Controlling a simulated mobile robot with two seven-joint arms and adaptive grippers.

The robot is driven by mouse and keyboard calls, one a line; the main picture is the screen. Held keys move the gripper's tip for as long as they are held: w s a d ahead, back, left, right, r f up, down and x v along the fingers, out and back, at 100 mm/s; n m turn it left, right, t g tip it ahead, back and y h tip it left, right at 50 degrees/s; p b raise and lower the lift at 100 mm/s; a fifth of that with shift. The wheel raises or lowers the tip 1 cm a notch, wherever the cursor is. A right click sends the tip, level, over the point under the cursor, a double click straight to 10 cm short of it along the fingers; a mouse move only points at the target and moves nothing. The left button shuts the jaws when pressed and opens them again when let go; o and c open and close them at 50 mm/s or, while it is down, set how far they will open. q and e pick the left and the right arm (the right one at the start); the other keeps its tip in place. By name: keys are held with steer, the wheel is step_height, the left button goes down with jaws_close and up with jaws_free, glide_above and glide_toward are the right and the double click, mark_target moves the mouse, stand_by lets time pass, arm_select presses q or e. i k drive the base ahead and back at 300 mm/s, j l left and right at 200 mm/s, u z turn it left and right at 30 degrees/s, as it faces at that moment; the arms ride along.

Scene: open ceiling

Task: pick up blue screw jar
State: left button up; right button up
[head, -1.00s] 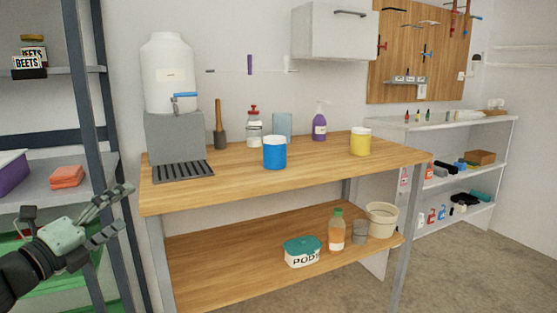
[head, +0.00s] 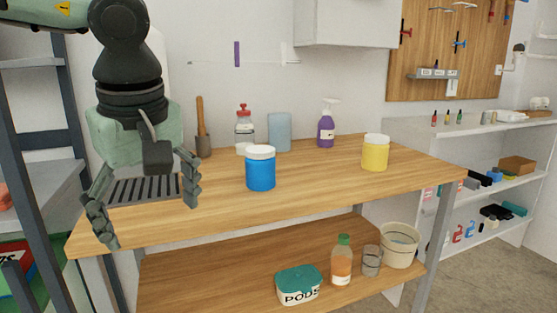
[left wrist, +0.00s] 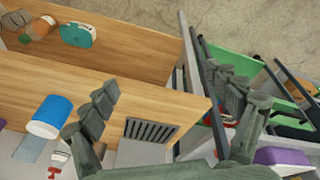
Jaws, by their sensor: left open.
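The blue screw jar (head: 260,169) has a white lid and stands upright near the front middle of the wooden table top. It also shows in the left wrist view (left wrist: 50,117), at the left. My left gripper (head: 146,222) is open and empty, fingers pointing down, over the left front corner of the table. It is to the left of the jar and apart from it. In the left wrist view its fingers (left wrist: 172,100) are spread wide, with the drip grate between them. My right gripper is not in view.
A yellow jar (head: 375,154) stands to the right. A red-capped bottle (head: 244,130), a blue box (head: 279,132) and a purple spray bottle (head: 326,128) stand behind. The dark grate (head: 147,189) lies at the left. The table top (head: 310,193) is clear around the jar's front.

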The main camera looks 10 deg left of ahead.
mark_target(260, 175)
steer(key=i+l, duration=0.15)
steer(key=i, duration=0.25)
steer(key=i+l, duration=0.15)
steer(key=i, duration=0.25)
steer(key=i+l, duration=0.15)
steer(key=i, duration=0.2)
